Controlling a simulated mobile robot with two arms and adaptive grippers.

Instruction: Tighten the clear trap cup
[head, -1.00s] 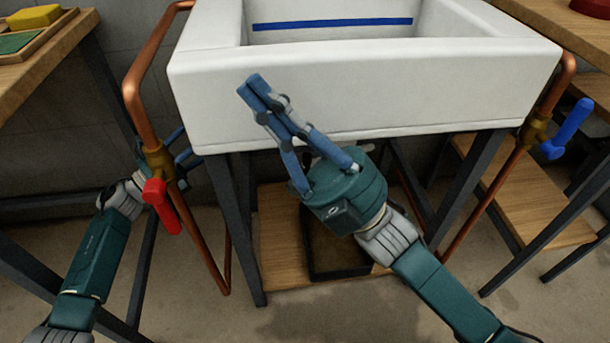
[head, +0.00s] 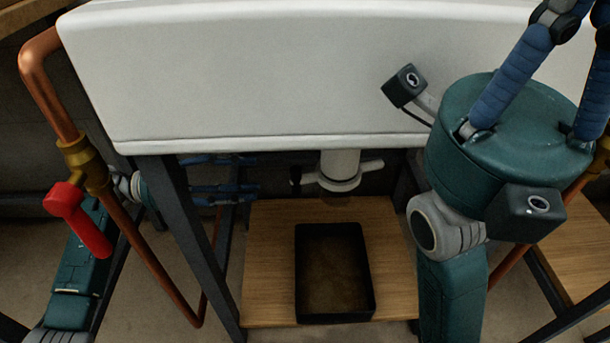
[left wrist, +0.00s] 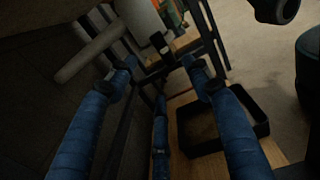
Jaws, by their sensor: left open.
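The trap hangs under the sink in the head view, with a white body (head: 340,163) and side lugs at its collar. Any clear cup wall is too faint to make out. My left gripper (head: 247,176) is open under the sink, left of the trap, fingers pointing toward it with a gap between. In the left wrist view, my left gripper (left wrist: 160,72) has its fingers apart with nothing gripped; a pale trap part (left wrist: 92,52) lies beyond, toward the upper left. My right gripper (head: 572,25) is close at upper right, its fingertips cut off by the frame.
A black tray (head: 300,280) stands on a wooden shelf (head: 265,270) below the trap. The white sink (head: 250,80) is above. A dark leg (head: 195,230) and a copper pipe with a red-handled valve (head: 75,215) stand at left.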

